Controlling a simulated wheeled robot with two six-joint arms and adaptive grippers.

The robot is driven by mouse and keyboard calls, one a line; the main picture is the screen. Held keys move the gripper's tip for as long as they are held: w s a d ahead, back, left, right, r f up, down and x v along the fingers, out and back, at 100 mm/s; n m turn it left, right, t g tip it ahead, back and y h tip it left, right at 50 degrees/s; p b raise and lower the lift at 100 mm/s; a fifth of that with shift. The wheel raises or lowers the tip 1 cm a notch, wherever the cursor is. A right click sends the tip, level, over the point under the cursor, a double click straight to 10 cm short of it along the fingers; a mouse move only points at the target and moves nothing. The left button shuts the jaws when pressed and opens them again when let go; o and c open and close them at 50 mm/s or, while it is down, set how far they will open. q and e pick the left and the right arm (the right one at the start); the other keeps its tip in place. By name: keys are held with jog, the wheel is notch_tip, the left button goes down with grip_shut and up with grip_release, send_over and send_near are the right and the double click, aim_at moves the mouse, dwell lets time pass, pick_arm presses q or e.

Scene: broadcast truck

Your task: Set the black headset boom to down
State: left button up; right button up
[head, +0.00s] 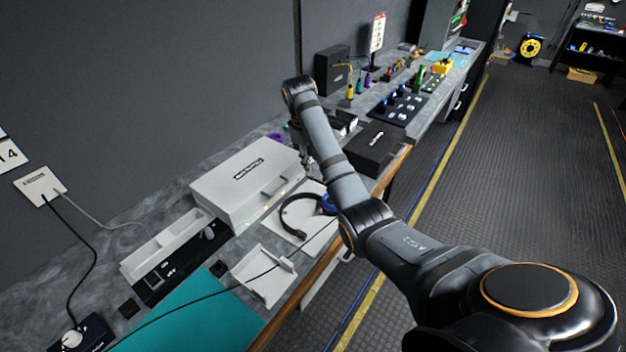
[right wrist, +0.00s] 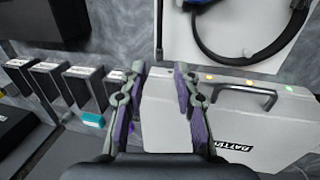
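The black headset (head: 284,212) with a blue ear cup (head: 328,204) lies on a white panel (head: 312,189) on the counter, partly behind my right forearm in the head view. Its band (right wrist: 236,57) curves across the top right of the right wrist view, cut by the edge; the boom cannot be made out clearly. My right gripper (right wrist: 161,72) is open and empty, its two fingers apart, pointing towards the panel's edge to the left of the headset. In the head view it is mostly hidden by my arm. My left gripper is not in view.
A white case (head: 235,180) with a handle stands beside the panel, close under my right gripper. A black box (head: 377,146) and several small dark boxes (right wrist: 85,85) are near. A white stand (head: 262,280) and teal mat (head: 190,325) lie nearer, crossed by a cable.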

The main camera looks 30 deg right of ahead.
aim_at(314, 178)
jog(key=f, duration=0.1)
jog(key=f+b, duration=0.1)
jog(key=f, duration=0.1)
jog(key=shift+w+d+f, duration=0.25)
jog(key=shift+w+f, duration=0.05)
jog(key=shift+f, duration=0.1)
jog(key=f, duration=0.1)
jog(key=f+p, duration=0.1)
jog(key=f, duration=0.1)
jog(key=shift+w+d, duration=0.1)
jog(key=shift+d, duration=0.3)
jog(key=shift+f, duration=0.2)
jog(key=shift+w+f, duration=0.1)
jog(key=shift+f, duration=0.15)
jog(key=c, duration=0.6)
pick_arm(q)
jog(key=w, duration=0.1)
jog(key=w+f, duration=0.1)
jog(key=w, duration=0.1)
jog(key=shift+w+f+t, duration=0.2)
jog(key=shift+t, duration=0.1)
pick_arm(e)
grip_shut()
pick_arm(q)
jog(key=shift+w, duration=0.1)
